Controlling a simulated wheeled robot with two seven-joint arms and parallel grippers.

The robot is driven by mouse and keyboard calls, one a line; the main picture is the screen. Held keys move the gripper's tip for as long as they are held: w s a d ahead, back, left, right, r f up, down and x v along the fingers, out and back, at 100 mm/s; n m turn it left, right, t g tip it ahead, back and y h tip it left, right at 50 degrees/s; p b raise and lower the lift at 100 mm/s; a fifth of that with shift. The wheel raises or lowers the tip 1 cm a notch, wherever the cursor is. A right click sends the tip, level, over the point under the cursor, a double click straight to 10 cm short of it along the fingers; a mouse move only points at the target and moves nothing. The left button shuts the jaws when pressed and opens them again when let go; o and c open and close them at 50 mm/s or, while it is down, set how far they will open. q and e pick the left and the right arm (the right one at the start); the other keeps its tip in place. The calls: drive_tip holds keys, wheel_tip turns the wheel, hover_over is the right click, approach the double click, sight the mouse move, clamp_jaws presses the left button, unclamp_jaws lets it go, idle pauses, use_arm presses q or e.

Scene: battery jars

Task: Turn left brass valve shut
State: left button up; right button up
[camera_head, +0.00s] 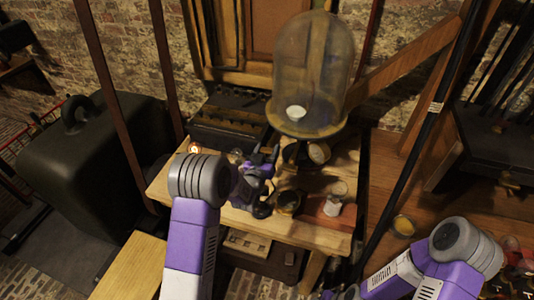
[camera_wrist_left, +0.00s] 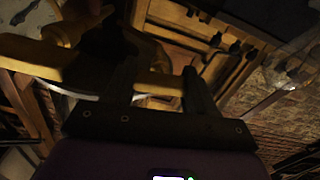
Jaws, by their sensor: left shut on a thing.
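A brass valve part (camera_wrist_left: 42,55) shows in the left wrist view as a yellow bar that runs from the left edge behind and between the dark fingers of my left gripper (camera_wrist_left: 156,82). The gripper is shut on this brass part. In the head view my left gripper (camera_head: 268,162) is over the wooden table, just below and left of the glass bell jar (camera_head: 312,70). The valve itself is mostly hidden there by my purple hand and the shadow. Its turn angle cannot be told. My right arm enters at lower right, and its fingers are not seen.
On the wooden table (camera_head: 330,238) stand a dark slotted case (camera_head: 228,118) at the back left, a small lit candle (camera_head: 194,148), and a small white-topped jar (camera_head: 333,205) at the right. A large dark case (camera_head: 85,160) stands left of the table.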

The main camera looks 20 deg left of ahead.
use_arm(q)
drive_tip(key=shift+m+b, duration=0.55)
drive_tip(key=shift+m, duration=0.35)
drive_tip(key=o, duration=1)
drive_tip(key=shift+o, duration=0.2)
drive_tip(key=s, duration=0.7)
drive_tip(key=shift+s+a, duration=0.15)
drive_tip(key=shift+s, duration=0.15)
